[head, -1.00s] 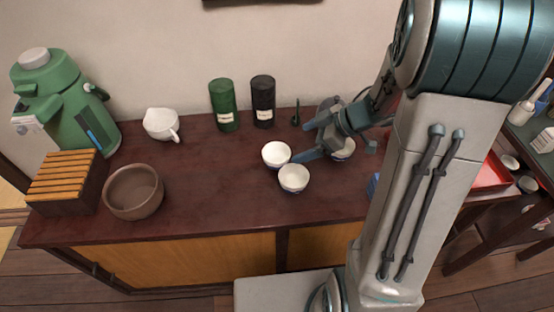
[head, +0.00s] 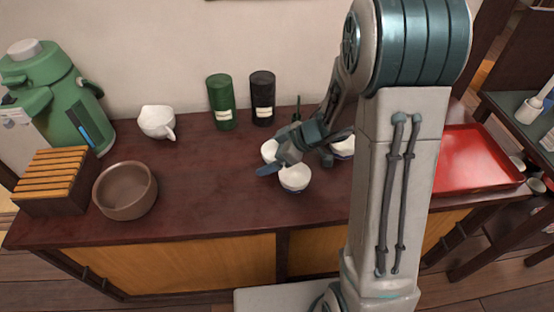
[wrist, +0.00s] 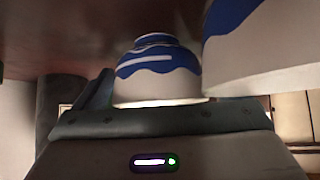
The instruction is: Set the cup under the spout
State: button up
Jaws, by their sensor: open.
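Several small white cups stand on the dark red counter: a front cup (head: 294,179), a left cup (head: 268,151) partly behind my gripper, and a right cup (head: 343,149) partly behind my arm. My gripper (head: 297,164) is open and low at the cups, with a finger on each side of the front cup's far edge. I cannot tell whether it touches. In the wrist view one blue-patterned cup (wrist: 158,70) is ahead of the palm and another cup (wrist: 262,45) is close at the right. The green dispenser (head: 65,90) with its spout stands far left.
A slatted wooden box (head: 50,180) stands before the dispenser, with a brown bowl (head: 125,191) to its right. A white pitcher (head: 157,122), green canister (head: 221,103) and black canister (head: 262,99) line the back. A red tray (head: 475,160) is right. The counter's middle front is clear.

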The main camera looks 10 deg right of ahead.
jog(key=c, duration=1.2)
